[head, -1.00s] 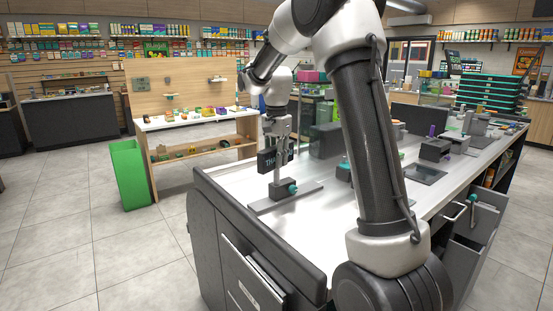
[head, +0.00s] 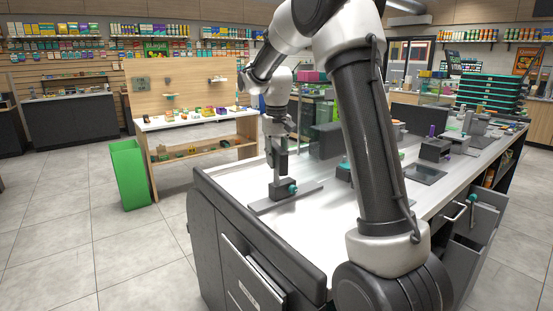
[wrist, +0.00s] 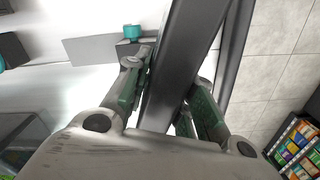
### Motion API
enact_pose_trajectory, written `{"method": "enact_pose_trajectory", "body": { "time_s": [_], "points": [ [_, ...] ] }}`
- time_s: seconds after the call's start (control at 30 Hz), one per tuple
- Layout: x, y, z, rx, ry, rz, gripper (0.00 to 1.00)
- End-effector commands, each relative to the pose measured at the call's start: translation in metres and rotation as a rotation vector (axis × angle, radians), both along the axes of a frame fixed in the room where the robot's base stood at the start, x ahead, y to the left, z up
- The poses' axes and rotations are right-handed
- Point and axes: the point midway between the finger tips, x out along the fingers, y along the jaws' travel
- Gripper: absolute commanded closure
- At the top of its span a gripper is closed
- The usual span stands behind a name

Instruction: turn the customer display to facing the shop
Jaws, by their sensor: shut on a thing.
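The customer display (head: 282,162) stands on a short post over a flat grey base plate (head: 310,190) at the near left end of the counter. In the head view it is seen nearly edge-on, as a narrow dark slab, so its screen face cannot be read. A teal knob (head: 292,188) is on the foot of the stand, and it also shows in the wrist view (wrist: 132,32). My gripper (wrist: 172,103) comes from above and is shut on the display (wrist: 185,55), with one finger on each side of the slab.
The white counter top (head: 235,178) is bare left of the stand. A dark raised edge (head: 262,235) runs along the counter's near side. A green bin (head: 130,175) and a wooden display shelf (head: 200,150) stand on the floor beyond.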

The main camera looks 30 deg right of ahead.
Motion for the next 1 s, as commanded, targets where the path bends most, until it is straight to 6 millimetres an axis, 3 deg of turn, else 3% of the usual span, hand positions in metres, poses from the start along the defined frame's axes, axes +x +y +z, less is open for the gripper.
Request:
{"method": "enact_pose_trajectory", "body": {
  "time_s": [1.0],
  "points": [
    [0.0006,-0.0001,0.0007,-0.001,-0.002,0.962,1.0]
  ]
}}
